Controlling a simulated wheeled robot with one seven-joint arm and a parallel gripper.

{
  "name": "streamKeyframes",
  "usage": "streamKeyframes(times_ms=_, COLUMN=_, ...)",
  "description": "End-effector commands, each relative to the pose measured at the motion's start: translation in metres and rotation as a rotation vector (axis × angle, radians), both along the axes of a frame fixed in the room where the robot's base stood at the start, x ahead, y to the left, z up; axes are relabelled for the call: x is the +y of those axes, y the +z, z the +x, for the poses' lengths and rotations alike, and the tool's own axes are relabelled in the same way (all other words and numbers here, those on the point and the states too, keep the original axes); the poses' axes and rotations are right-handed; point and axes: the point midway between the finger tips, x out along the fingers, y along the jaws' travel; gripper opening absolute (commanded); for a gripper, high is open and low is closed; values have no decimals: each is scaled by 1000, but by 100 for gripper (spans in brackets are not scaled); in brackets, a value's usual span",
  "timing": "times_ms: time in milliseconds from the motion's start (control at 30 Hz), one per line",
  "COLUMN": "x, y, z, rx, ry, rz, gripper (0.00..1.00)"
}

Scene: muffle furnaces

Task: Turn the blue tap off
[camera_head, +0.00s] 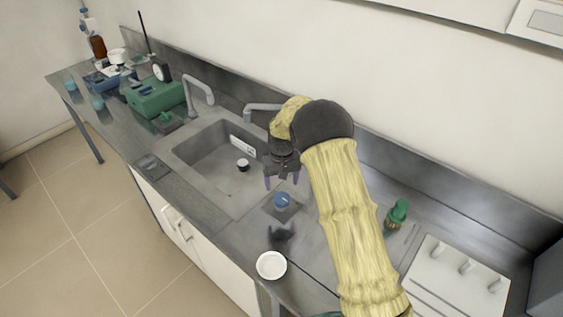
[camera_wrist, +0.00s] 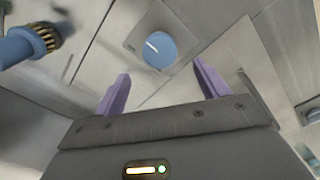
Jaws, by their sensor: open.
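The blue tap (camera_head: 282,200) is a round blue knob on a square grey plate, set in the steel counter just right of the sink. In the wrist view the blue knob (camera_wrist: 160,50) shows a short white line on its top, lying at a slant. My gripper (camera_head: 282,182) points down above the knob, with its purple fingers apart. In the wrist view the fingers (camera_wrist: 160,75) are open and empty, and the knob appears beyond the gap between their tips. I see no contact with the knob.
The sink (camera_head: 213,160) has grey spouts (camera_head: 199,88) behind it. A white round dish (camera_head: 271,266) sits near the front edge. A green fitting (camera_head: 397,214) and white panel (camera_head: 455,278) are to the right. A blue fitting with brass thread (camera_wrist: 28,43) shows in the wrist view.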

Motion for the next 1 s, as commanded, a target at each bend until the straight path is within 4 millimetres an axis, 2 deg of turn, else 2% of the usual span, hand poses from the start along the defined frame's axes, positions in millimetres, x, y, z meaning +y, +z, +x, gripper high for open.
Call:
streamKeyframes(times_ms=300, x=0, y=64, z=1, rx=-4, ry=-1, rz=2, gripper=73)
streamKeyframes(times_ms=500, x=2, y=95, z=0, rx=-3, ry=1, rz=2, gripper=73)
streamKeyframes(times_ms=667, x=1, y=103, z=0, rx=0, ry=1, rz=1, gripper=73)
streamKeyframes(times_ms=1000, x=0, y=103, z=0, rx=0, ry=-1, rz=1, gripper=73)
